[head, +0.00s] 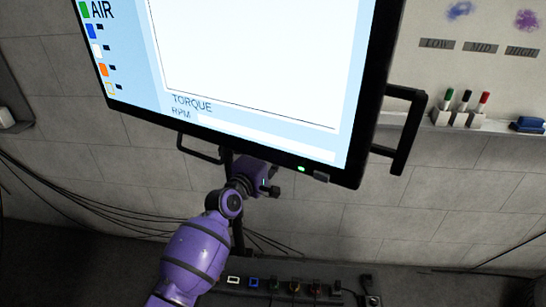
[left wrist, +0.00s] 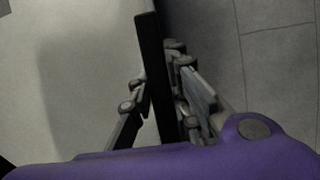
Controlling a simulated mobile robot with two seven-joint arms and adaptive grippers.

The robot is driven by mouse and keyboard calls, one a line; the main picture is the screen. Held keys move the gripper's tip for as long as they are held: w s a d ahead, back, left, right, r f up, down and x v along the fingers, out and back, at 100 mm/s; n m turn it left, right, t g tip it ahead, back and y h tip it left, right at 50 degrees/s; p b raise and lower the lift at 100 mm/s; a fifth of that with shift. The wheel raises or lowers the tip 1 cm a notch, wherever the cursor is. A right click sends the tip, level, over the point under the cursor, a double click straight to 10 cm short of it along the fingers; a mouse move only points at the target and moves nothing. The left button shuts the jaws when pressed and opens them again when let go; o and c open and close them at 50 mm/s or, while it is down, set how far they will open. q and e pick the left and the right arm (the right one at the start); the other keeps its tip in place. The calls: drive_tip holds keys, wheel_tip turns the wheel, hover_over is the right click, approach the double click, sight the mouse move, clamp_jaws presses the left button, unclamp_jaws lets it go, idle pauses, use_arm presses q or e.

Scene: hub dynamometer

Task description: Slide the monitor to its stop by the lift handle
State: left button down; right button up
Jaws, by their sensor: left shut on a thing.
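The monitor (head: 258,60) fills the upper middle of the head view, tilted, with a lit screen and a black frame. A black bar handle (head: 198,156) hangs below its lower left edge, and another black handle (head: 402,135) stands off its right side. My left gripper (head: 266,180) is just under the monitor's lower edge, partly hidden there. In the left wrist view my left gripper (left wrist: 160,100) is shut on an upright black bar (left wrist: 151,55), which looks like the lift handle. The head view does not clearly show the grip. My right gripper is out of view.
Behind is a grey block wall (head: 440,215) with loose black cables on the left. A ledge at right holds several markers (head: 463,110) and a blue eraser (head: 527,125). A strip of sockets with plugs (head: 293,286) lies low at the middle.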

use_arm(q)
drive_tip(key=c, duration=1.7)
unclamp_jaws()
drive_tip(key=shift+w+r, duration=0.1)
drive_tip(key=shift+r, duration=0.65)
drive_tip(key=shift+o, duration=0.3)
drive_tip(key=shift+f, duration=0.4)
drive_tip(key=shift+s+a+f, duration=0.1)
drive_tip(key=shift+s, duration=0.15)
drive_tip(key=v, duration=1.1)
drive_tip(key=shift+s, duration=0.3)
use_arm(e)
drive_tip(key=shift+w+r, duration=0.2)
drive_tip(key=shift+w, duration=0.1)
